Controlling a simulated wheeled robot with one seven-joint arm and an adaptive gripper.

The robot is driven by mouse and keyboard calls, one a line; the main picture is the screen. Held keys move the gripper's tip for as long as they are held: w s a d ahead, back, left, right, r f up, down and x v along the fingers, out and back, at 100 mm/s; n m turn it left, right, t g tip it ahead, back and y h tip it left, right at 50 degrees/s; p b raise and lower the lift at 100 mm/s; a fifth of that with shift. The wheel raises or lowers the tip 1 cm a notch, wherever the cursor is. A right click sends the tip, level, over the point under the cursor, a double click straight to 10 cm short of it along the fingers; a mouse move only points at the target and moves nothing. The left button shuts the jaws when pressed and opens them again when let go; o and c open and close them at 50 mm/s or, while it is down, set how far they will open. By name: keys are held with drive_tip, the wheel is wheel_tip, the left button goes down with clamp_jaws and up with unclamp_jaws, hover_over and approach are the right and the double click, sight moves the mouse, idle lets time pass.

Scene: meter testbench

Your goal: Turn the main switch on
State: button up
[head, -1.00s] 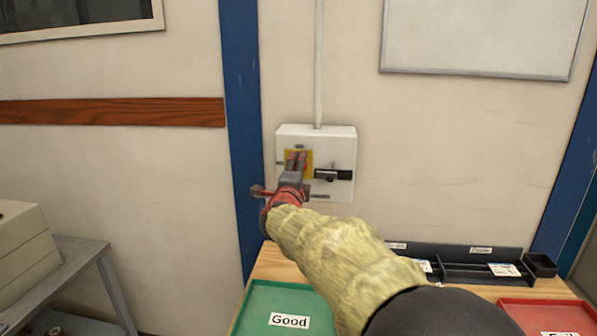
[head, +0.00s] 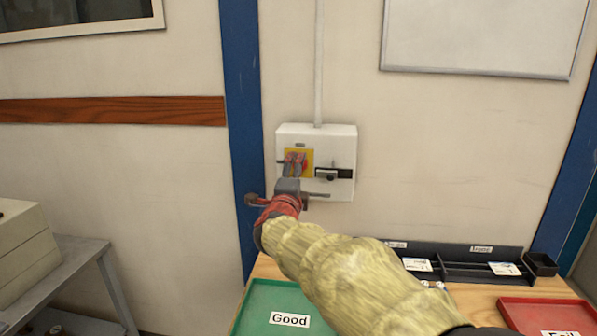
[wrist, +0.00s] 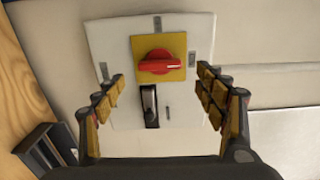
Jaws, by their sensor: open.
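The main switch is a red knob on a square yellow plate (wrist: 174,46), on a white box (head: 340,140) fixed to the wall. In the wrist view the knob (wrist: 160,64) has its grip lying across the picture, a little above the gap between my fingertips. My gripper (wrist: 160,83) is open, with a finger on each side of the gap and nothing held. In the head view my gripper (head: 293,168) is in front of the yellow plate and partly hides it. I cannot tell whether a finger touches the knob.
A black lever handle (wrist: 150,106) sits on the box beside the yellow plate. Below is a wooden bench with a green tray (head: 262,300), a red tray (head: 520,315) and a black divided holder (head: 455,255). A conduit (head: 318,70) runs up from the box.

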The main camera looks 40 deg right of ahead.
drive_tip(key=v, duration=0.7)
drive_tip(key=shift+s+a, duration=0.1)
drive_tip(key=shift+s, duration=0.05)
